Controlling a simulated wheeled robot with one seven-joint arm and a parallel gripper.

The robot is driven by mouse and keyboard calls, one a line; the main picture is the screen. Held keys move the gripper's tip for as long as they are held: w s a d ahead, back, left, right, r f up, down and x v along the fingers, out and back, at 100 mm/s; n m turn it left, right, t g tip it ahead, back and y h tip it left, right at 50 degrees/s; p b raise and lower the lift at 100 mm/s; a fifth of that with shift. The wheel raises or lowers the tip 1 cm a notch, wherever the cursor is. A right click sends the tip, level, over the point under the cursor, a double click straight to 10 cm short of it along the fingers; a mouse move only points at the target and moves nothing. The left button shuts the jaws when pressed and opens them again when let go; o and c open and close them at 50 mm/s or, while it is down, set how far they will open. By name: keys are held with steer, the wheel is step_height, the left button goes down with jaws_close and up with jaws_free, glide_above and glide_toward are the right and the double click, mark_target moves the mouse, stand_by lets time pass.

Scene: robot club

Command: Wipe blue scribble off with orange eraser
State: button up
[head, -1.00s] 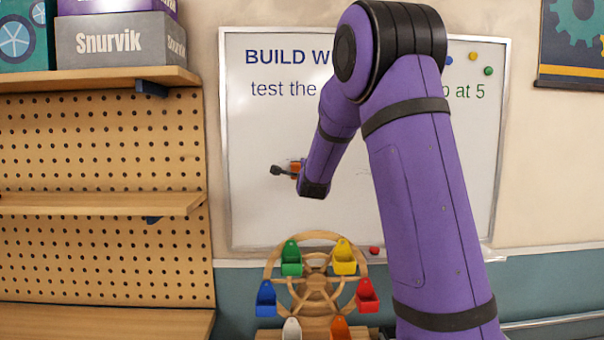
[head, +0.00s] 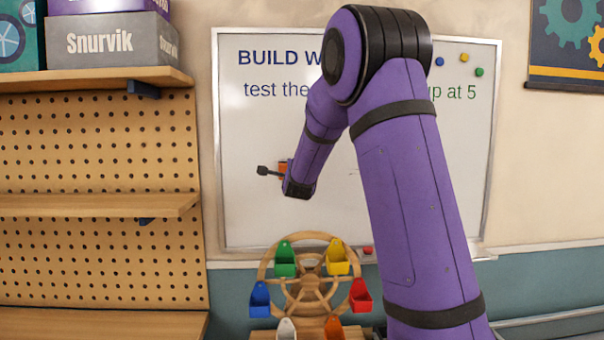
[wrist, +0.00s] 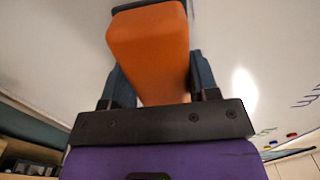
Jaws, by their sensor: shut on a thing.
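My gripper (wrist: 160,82) is shut on the orange eraser (wrist: 150,45), with one dark finger on either side of it in the wrist view. A dark layer shows at the eraser's far end. In the head view my gripper (head: 279,170) is at the left-middle of the whiteboard (head: 250,215), with a bit of the orange eraser (head: 284,166) showing. I cannot tell whether the eraser touches the board. I cannot make out a clear blue scribble; only a tiny faint mark shows right of the gripper, and my arm covers part of the board.
Blue and green writing (head: 275,90) and round magnets (head: 464,58) are high on the board. A wooden wheel model with coloured buckets (head: 310,290) stands below it. A red object (head: 367,250) lies at the board's lower edge. A pegboard shelf (head: 100,205) is on the left.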

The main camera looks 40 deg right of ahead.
mark_target(271, 169)
steer(key=shift+w+a, duration=0.6)
steer(key=shift+a, duration=0.3)
steer(key=shift+w+a, duration=0.65)
steer(key=shift+a, duration=0.25)
steer(key=shift+w+a, duration=0.6)
steer(key=shift+a, duration=0.3)
steer(key=shift+w+a+r, duration=0.1)
steer(key=shift+w+a, duration=0.35)
steer(key=shift+a, duration=0.1)
steer(key=shift+r, duration=0.1)
steer(key=shift+s+d, duration=1.1)
steer(key=shift+d, duration=0.45)
steer(key=shift+s+d, duration=1.05)
steer(key=shift+d, duration=0.55)
steer(key=shift+s+d, duration=1.1)
steer(key=shift+d, duration=0.45)
steer(key=w+a, duration=0.6)
steer(key=a, duration=0.3)
steer(key=shift+w+a, duration=0.2)
steer(key=shift+w, duration=0.05)
